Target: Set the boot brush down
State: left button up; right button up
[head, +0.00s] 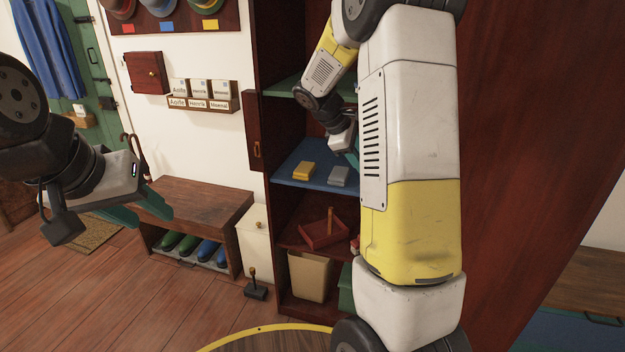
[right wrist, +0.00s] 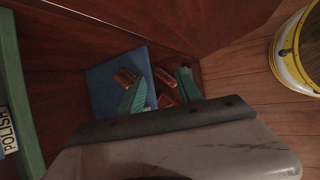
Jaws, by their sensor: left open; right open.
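I cannot pick out the boot brush with certainty. A dark block with an upright wooden handle (head: 255,290) stands on the floor beside the shelves and may be it. My right gripper (head: 352,152) is just above the blue shelf (head: 290,176), partly hidden by my own arm. In the right wrist view its teal fingers (right wrist: 160,92) are apart, with small brown and reddish things beyond them. A yellow block (head: 303,171) and a grey block (head: 338,176) lie on the blue shelf. My left gripper (head: 142,212) is open and empty at the left.
A red caddy with a wooden handle (head: 323,232) is on the shelf below, above a tan bin (head: 309,276). A wooden bench (head: 195,208) with boots underneath and a cream bin (head: 254,240) stand left of the shelves. The floor in front of the bench is clear.

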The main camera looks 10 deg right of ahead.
jog(key=s+a+r+m+t+y, duration=0.1)
jog(key=s+a+r+m+y, duration=0.2)
jog(key=s+a, duration=0.3)
jog(key=s+a+r+m+t+y, duration=0.2)
jog(key=s+a, duration=0.4)
jog(key=s, duration=0.5)
jog(key=s+a+r+m+t+y, duration=0.1)
jog(key=s+a+r+m+y, duration=0.3)
jog(key=s, duration=0.4)
jog(key=shift+s+a+m+t, duration=0.4)
jog(key=shift+a+m, duration=0.3)
jog(key=shift+a, duration=0.2)
jog(key=shift+c, duration=0.6)
